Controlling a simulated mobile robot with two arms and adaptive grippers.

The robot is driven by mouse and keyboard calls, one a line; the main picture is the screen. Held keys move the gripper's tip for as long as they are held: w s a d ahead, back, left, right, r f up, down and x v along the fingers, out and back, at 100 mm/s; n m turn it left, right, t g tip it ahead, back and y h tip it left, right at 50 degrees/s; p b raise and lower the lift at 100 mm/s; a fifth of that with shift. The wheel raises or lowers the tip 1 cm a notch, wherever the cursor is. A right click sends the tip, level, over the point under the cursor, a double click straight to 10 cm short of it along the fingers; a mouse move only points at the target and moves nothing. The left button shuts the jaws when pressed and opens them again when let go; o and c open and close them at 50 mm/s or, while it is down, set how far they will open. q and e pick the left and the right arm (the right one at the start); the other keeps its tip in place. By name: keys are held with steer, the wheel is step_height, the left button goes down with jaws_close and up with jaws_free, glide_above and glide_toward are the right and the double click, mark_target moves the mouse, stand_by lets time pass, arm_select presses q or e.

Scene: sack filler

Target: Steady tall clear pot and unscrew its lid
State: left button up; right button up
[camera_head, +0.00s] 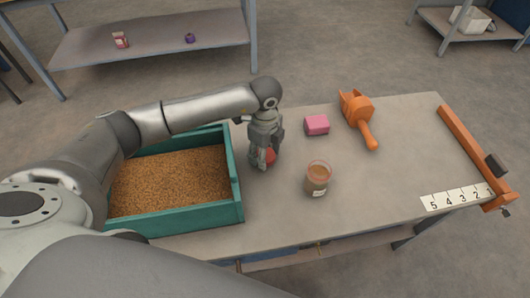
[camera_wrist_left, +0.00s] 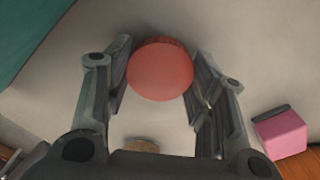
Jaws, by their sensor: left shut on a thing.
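The clear pot (camera_head: 318,180) stands upright on the table, with brown contents, a pale label and no lid visible on top. My left gripper (camera_head: 264,158) is left of the pot, apart from it, pointing down. It is shut on a round red lid (camera_wrist_left: 161,70), which also shows low between the fingers in the head view (camera_head: 270,156). Whether the lid touches the table is unclear. A tan round patch (camera_wrist_left: 141,145) low in the left wrist view is probably the pot's contents, partly hidden by my gripper. My right gripper is not in view.
A green crate (camera_head: 239,186) of grain stands close left of my gripper. A pink block (camera_head: 317,125) and an orange scoop (camera_head: 358,110) lie behind the pot. An orange bar (camera_head: 465,143) and number strip (camera_head: 457,197) lie at the right. The table right of the pot is clear.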

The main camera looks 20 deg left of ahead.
arm_select(q)
steer(key=shift+f, duration=0.35)
steer(key=shift+f, duration=0.1)
steer(key=shift+f, duration=0.15)
steer(key=o, duration=1.1)
step_height(320, 180, up, 12)
steer(key=shift+r+b, duration=0.25)
steer(key=shift+b, duration=0.05)
